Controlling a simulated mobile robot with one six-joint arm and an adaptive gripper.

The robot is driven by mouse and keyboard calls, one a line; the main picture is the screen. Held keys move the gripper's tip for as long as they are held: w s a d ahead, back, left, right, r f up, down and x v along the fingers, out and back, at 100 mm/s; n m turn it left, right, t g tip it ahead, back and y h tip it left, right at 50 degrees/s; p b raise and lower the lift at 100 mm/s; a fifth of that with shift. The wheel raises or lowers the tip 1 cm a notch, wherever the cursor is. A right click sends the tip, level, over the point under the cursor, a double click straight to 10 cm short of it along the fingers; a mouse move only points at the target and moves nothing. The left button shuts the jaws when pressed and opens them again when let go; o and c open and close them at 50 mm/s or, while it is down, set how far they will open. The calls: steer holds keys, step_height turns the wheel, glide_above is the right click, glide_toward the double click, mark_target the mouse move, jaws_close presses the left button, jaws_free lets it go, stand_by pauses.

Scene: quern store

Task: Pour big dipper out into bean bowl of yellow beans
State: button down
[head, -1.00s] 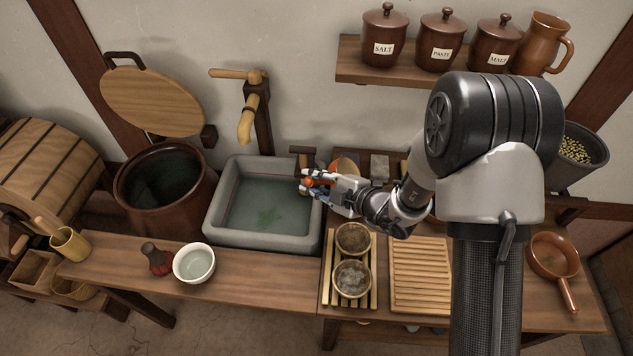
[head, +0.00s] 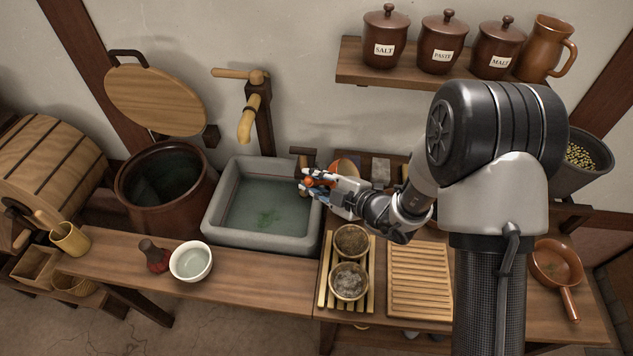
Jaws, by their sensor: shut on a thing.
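My gripper (head: 314,181) is over the right edge of the stone sink (head: 213,205), its fingers pointing left. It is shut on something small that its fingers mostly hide. Orange-red shows between the fingers, and a dark brown upright piece (head: 303,157) stands right beside the tips; I cannot tell if it is held. I cannot pick out the big dipper for certain. A dark grey tub (head: 577,182) at the far right holds yellow and dark beans (head: 581,156). I cannot tell which vessel is the bean bowl. An orange-brown rounded vessel (head: 346,166) is partly hidden behind my gripper.
A white bowl (head: 190,262) and a red-brown bottle (head: 154,257) stand on the left bench. Two filled bowls (head: 351,240) (head: 349,281) sit on a slatted rack. A slatted board (head: 420,280) is beside them. A long-handled pan (head: 556,262) is at right. Jars (head: 386,38) line the shelf.

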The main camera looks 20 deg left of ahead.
steer(key=shift+d+r+y, duration=0.2)
steer(key=shift+d+y, duration=0.05)
steer(key=shift+y, duration=0.05)
steer(key=shift+d, duration=0.1)
steer(key=shift+d+r+y+b, duration=0.2)
steer(key=shift+r+y+b, duration=0.05)
steer(key=shift+y+b, duration=0.05)
steer(key=shift+d+r+m, duration=0.15)
steer(key=shift+d+m, duration=0.1)
steer(key=shift+m, duration=0.05)
steer(key=shift+w+d+r+t+y, duration=0.1)
steer(key=shift+d+r+t+y, duration=0.15)
steer(key=shift+y, duration=0.25)
steer(key=shift+d+b, duration=0.1)
steer(key=shift+b, duration=0.2)
steer(key=shift+d+r+y, duration=0.1)
steer(key=shift+y, duration=0.2)
steer(key=shift+d+r+m, duration=0.15)
steer(key=shift+d+m, duration=0.05)
steer(key=shift+m, duration=0.1)
